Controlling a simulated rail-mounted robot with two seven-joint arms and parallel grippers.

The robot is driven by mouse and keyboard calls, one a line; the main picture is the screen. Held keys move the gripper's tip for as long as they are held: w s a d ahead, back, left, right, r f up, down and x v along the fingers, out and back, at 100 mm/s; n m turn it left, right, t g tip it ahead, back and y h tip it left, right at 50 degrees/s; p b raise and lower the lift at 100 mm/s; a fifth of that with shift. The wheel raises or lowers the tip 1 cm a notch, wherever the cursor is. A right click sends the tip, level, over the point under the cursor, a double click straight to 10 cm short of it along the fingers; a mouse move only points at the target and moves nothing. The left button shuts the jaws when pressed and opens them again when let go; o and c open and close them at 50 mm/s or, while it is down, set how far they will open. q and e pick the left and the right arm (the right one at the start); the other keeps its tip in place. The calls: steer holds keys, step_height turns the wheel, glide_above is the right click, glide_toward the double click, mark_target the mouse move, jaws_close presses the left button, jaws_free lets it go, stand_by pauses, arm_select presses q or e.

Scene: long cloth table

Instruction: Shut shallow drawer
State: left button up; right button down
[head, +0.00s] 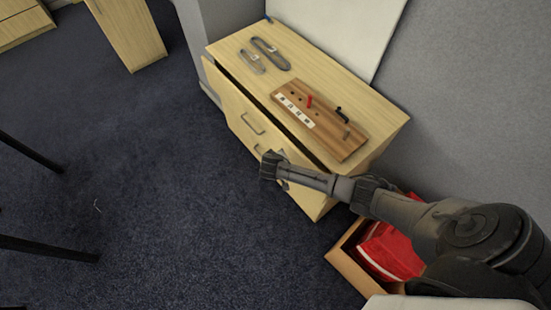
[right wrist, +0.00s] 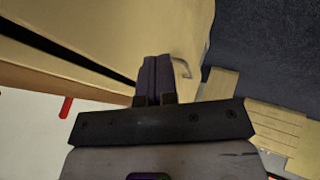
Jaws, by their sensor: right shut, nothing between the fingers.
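A light-wood drawer cabinet (head: 340,85) stands against the grey wall. Its upper drawer front (head: 235,100) stands out a little, with a dark gap between it and the cabinet top. A metal handle (head: 252,124) sits on the front. My right gripper (head: 268,166) is at the cabinet's front face, near a lower handle that it partly hides. In the right wrist view its fingers (right wrist: 153,78) are shut and empty, close over the pale wood front (right wrist: 115,25), beside a handle (right wrist: 184,67). I cannot tell whether they touch it. My left gripper is not in view.
On the cabinet top lie a wooden board (head: 340,140) with a red peg and a black lever, and two grey looped items (head: 270,53). An open box (head: 345,262) with red contents is on the floor at right. The dark carpet (head: 150,190) in front is mostly clear.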

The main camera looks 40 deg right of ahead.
steer(key=v, duration=0.4)
steer(key=w+a+f+m+t+y+b, duration=0.1)
steer(key=w+a+f+b, duration=0.45)
steer(key=b, duration=0.55)
steer(key=w+a+f+y+b, duration=0.1)
steer(key=w+a+f+b, duration=0.2)
steer(key=a+f+b, duration=0.65)
steer(key=n+g+h+b, duration=0.7)
steer(key=n+h+b, duration=0.8)
steer(key=n, duration=0.5)
glide_toward(288, 151)
steer(key=shift+y, duration=0.6)
steer(key=d+b, duration=0.2)
steer(key=d+r+b, duration=0.1)
steer(key=d+b, duration=0.3)
steer(key=shift+s+r, duration=0.15)
steer(key=shift+s, duration=0.25)
steer(key=shift+d+r, duration=0.15)
steer(key=shift+d, duration=0.55)
